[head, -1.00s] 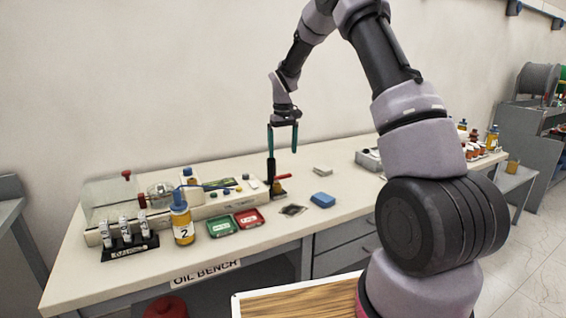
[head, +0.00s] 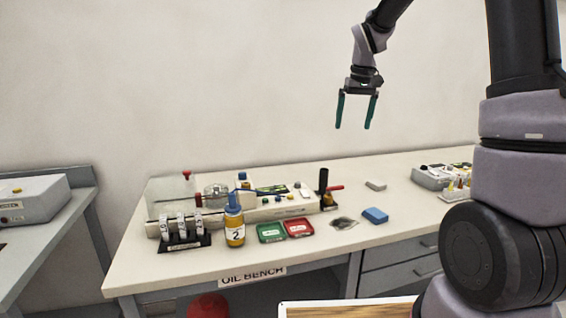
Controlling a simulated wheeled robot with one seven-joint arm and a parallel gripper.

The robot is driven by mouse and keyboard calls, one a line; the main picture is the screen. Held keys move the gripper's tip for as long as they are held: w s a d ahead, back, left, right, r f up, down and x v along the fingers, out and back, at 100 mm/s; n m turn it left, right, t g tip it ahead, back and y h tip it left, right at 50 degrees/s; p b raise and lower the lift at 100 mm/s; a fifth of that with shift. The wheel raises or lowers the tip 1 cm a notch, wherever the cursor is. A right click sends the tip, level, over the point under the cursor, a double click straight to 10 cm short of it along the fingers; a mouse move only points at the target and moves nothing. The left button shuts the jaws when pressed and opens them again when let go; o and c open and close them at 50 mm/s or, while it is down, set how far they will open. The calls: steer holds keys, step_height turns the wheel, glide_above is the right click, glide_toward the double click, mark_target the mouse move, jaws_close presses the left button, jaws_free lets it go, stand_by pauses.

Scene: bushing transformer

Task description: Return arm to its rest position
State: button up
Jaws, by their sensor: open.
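My gripper (head: 355,111) hangs in the air above the back of the oil bench (head: 190,262), fingers pointing down. Its two green fingers are apart, with nothing between them. It is clear of everything on the bench. My arm rises at the right of the head view and bends over the bench; its upper part runs out of the top of the picture.
The bench holds a bottle marked 2 (head: 234,222), a vial rack (head: 184,241), a test device (head: 270,208), a green tray (head: 271,232), a red tray (head: 299,228), a blue block (head: 375,215) and a black upright holder (head: 323,187). A red round object (head: 208,306) is below.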

steer(key=s+d+r+m+t, duration=0.1)
steer(key=s+r, duration=0.3)
steer(key=s, duration=0.9)
steer(key=s+d+r+m+t+y, duration=0.1)
steer(key=s+r+m+t, duration=0.3)
steer(key=s, duration=1)
